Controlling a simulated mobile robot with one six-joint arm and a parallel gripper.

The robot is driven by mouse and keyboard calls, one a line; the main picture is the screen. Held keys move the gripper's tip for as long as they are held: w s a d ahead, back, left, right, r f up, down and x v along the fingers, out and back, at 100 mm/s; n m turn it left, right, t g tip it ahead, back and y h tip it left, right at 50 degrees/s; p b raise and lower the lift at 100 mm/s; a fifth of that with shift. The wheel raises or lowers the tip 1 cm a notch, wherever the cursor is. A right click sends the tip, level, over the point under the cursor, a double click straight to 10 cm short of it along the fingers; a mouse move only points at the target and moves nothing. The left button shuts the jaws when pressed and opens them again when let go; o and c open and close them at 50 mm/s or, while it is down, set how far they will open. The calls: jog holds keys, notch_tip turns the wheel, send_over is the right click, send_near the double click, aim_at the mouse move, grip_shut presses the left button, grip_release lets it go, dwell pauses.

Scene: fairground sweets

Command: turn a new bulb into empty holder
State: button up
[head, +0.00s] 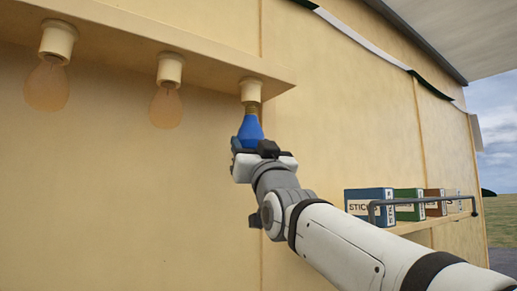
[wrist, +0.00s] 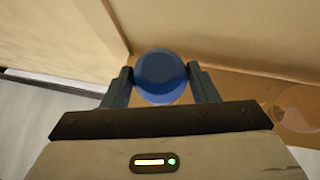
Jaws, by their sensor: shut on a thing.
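A blue bulb (head: 250,128) with a brass screw base stands upright, base up, just under the white holder (head: 251,91) at the right end of the beam. Its base meets the holder's mouth; how far it sits inside I cannot tell. My gripper (head: 247,146) is below and shut on the blue bulb. In the wrist view the round blue bulb (wrist: 161,76) sits between both fingers of my gripper (wrist: 162,84). The holder is hidden there behind the bulb.
Two amber bulbs (head: 47,86) (head: 166,107) hang in holders along the beam (head: 140,45) to the left. A shelf (head: 425,222) with a rail and several boxes, one blue (head: 368,200), is at the right. The wall (head: 130,190) stands close behind.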

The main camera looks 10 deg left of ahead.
jog(key=shift+r+p, duration=0.4)
jog(key=shift+r, duration=0.3)
dwell(0.6)
jog(key=shift+r, duration=0.55)
dwell(2.2)
jog(key=shift+w+n+g+y, duration=0.1)
jog(key=shift+n+g+y, duration=0.6)
jog(key=shift+y, duration=0.4)
jog(key=shift+r+g, duration=0.15)
jog(key=shift+g, duration=0.15)
jog(key=shift+d+y+p, duration=0.1)
jog(key=shift+y+p, duration=0.2)
jog(key=shift+p, duration=0.25)
jog(key=shift+n+g+y+p, duration=1.1)
jog(key=shift+g+y+p, duration=0.4)
jog(key=shift+g+p, duration=0.45)
jog(key=shift+w+d+n+g+y+p, duration=0.1)
jog(key=shift+n+g+y+p, duration=0.65)
jog(key=shift+g+p, duration=0.4)
jog(key=shift+w+n+g+y+p, duration=0.1)
jog(key=shift+n+g+y+p, duration=0.65)
jog(key=shift+g, duration=0.65)
